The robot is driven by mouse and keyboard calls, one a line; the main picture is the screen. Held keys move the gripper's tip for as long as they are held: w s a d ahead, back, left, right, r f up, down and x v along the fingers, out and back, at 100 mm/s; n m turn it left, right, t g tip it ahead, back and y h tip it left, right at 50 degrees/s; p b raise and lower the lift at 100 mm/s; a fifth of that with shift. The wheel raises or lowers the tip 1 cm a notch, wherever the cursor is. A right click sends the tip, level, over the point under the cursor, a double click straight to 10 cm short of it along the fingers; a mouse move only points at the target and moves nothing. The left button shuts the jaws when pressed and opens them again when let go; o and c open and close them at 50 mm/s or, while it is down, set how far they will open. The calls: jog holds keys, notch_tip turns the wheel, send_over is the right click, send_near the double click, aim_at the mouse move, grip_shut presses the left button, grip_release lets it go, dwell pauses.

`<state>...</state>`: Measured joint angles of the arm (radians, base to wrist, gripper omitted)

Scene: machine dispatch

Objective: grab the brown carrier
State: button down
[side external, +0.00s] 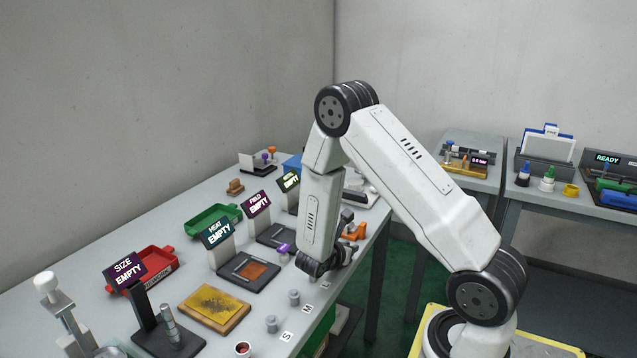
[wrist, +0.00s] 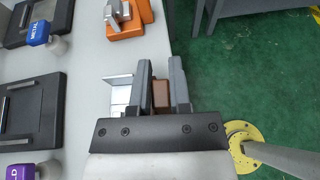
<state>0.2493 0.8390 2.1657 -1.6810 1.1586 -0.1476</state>
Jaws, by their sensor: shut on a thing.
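The brown carrier (wrist: 161,96) shows as a small brown block between the two grey fingers of my gripper (wrist: 163,82) in the wrist view. My gripper is shut on it. The fingers and the gripper body hide much of the carrier. In the side view my forearm hides most of the gripper and I cannot make out the carrier there.
An orange fixture with a metal clamp (wrist: 126,28) stands just beyond the fingers. A bright metal plate (wrist: 119,94) is left of them. Purple and blue-capped stamps stand by dark stations. The table's edge drops to green floor on the right.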

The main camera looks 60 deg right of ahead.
jog(key=shift+r, duration=0.15)
jog(key=shift+r, duration=4.9)
